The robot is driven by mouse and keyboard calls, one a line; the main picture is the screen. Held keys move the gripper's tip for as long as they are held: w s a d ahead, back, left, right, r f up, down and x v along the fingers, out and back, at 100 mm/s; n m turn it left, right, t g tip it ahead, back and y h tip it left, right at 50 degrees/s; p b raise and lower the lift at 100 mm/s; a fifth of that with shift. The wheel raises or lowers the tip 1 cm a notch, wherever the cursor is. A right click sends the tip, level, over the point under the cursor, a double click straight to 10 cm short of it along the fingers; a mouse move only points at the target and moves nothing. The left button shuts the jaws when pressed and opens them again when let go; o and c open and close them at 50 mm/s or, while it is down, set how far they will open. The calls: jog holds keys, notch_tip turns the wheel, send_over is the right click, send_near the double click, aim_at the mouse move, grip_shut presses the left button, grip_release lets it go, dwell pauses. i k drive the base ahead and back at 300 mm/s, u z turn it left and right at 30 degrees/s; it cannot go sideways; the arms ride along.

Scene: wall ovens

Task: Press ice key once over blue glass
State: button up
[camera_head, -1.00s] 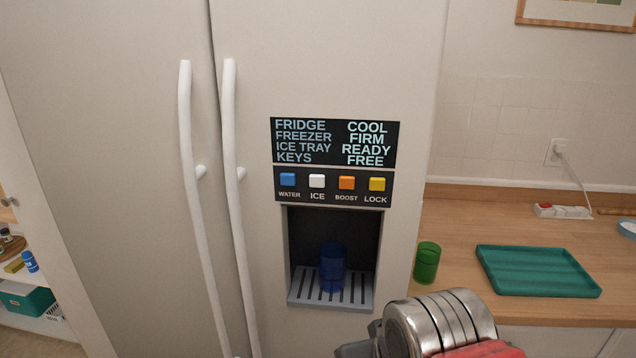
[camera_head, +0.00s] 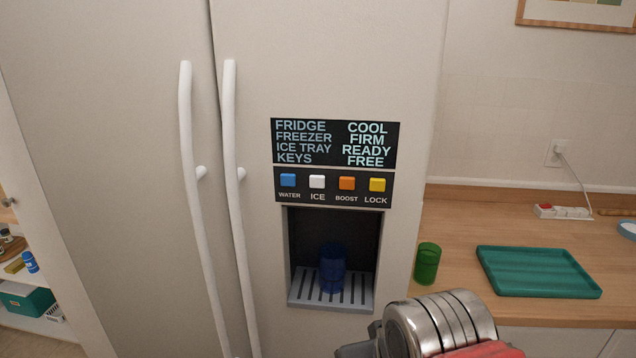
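The white ICE key (camera_head: 317,182) is in the key row on the fridge door, between the blue WATER key (camera_head: 288,180) and the orange BOOST key (camera_head: 347,184). The blue glass (camera_head: 332,268) stands upright on the slatted drip tray (camera_head: 300,294) in the dispenser recess, below the keys. The display reads ICE TRAY READY and KEYS FREE. Part of my arm's end shows at the bottom right, below and right of the recess, apart from the keys and the glass. My gripper's fingertips are not visible.
A yellow LOCK key (camera_head: 377,185) ends the key row. Long white door handles (camera_head: 231,170) stand out left of the dispenser. A green glass (camera_head: 427,263) and a teal tray (camera_head: 538,271) are on the wooden counter (camera_head: 460,228) to the right.

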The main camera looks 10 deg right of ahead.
aim_at(315, 181)
jog(key=u, duration=0.55)
jog(key=k, duration=1.3)
jog(key=u, duration=0.6)
jog(key=i, duration=1)
jog(key=z, duration=0.05)
